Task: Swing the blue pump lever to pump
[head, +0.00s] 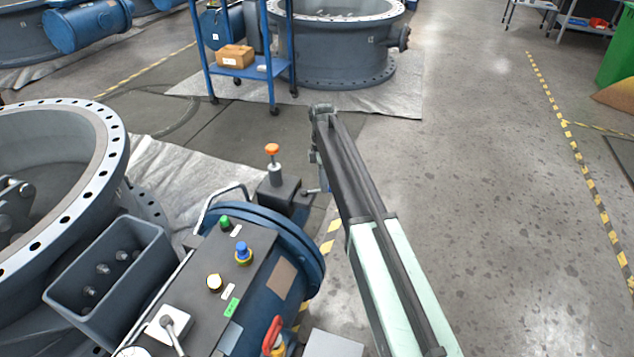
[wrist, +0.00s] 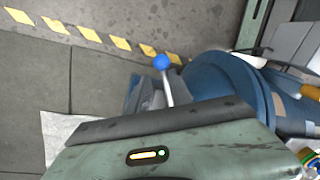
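The blue pump lever shows in the wrist view as a round blue knob (wrist: 162,62) on a thin metal rod. The rod rises from a grey block beside the blue cylinder, just beyond the dark edge of my gripper's body. In the head view, a short rod (head: 311,191) sticks out from the dark block towards my arm, and its end is hard to make out. My gripper (head: 322,178) hangs at the far end of my arm, close to this rod and mostly hidden by the arm. I see no clear fingertips, and cannot tell whether it touches the lever.
The blue cylinder unit (head: 313,262) carries an orange-topped knob (head: 272,149), a green button (head: 225,223) and a blue button (head: 242,250). A large grey valve ring (head: 112,135) stands at left. A blue cart (head: 262,69) stands behind.

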